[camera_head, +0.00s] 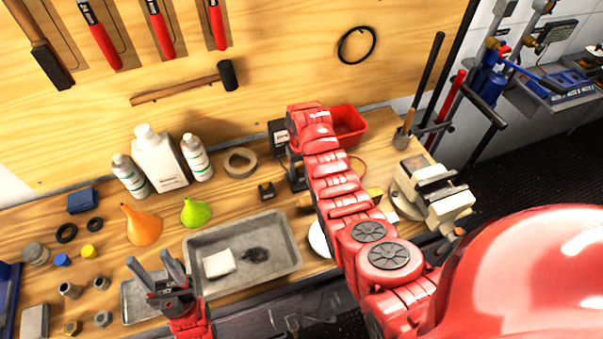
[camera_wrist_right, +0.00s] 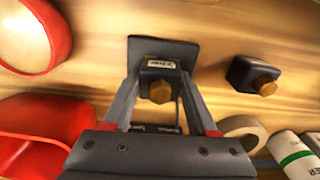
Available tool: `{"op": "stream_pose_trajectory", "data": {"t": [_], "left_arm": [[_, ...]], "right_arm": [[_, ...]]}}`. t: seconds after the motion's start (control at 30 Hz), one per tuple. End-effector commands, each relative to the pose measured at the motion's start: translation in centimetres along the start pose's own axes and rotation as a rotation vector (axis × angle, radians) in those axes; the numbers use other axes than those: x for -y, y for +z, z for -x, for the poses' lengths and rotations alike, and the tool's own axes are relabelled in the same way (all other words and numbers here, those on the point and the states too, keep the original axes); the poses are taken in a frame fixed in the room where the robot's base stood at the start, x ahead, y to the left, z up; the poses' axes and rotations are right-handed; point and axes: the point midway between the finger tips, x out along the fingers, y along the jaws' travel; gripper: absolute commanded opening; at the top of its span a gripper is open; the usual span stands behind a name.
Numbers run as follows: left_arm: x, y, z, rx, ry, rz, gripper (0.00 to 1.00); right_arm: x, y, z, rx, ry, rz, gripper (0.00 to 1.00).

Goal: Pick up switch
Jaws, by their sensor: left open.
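Two small black blocks with brass hex knobs, which look like switches, show in the right wrist view. One block (camera_wrist_right: 160,65) with a small label is between the fingertips of my right gripper (camera_wrist_right: 160,85). Its fingers are apart around it, but I cannot tell whether they touch it. The other block (camera_wrist_right: 250,73) lies to the right; a similar small dark block stands on the bench in the head view (camera_head: 266,191). The right gripper's tips are mostly hidden by my arm in the head view. My left gripper (camera_head: 160,274) is open and empty at the bench's front left.
A red bin (camera_head: 350,122) stands behind my right arm. A tape roll (camera_head: 240,163), white bottles (camera_head: 163,160) and two funnels (camera_head: 142,226) are to the left. A grey tray (camera_head: 278,270) with a white block is in front. A vise (camera_head: 440,197) is at right.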

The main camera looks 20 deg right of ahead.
Motion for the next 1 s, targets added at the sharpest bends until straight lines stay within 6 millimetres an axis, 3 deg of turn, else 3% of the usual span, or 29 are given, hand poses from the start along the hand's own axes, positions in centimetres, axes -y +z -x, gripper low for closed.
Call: {"op": "stream_pose_trajectory", "data": {"t": [0.03,0.3,0.73,1.0], "left_arm": [[0.0,0.0,0.0,0.0,0.0,0.0,0.5],[0.0,0.0,0.0,0.0,0.0,0.0,0.5],[0.0,0.1,0.5,0.0,0.0,0.0,0.5],[-0.1,0.5,2.8,0.0,0.0,0.0,0.5]], "right_arm": [[0.0,0.0,0.0,0.0,0.0,0.0,0.47],[0.0,0.0,0.0,0.0,0.0,0.0,0.0],[0.0,0.0,0.3,0.001,0.0,0.0,0.0],[-0.1,-0.2,2.9,-0.008,0.001,0.0,0.0]]}}
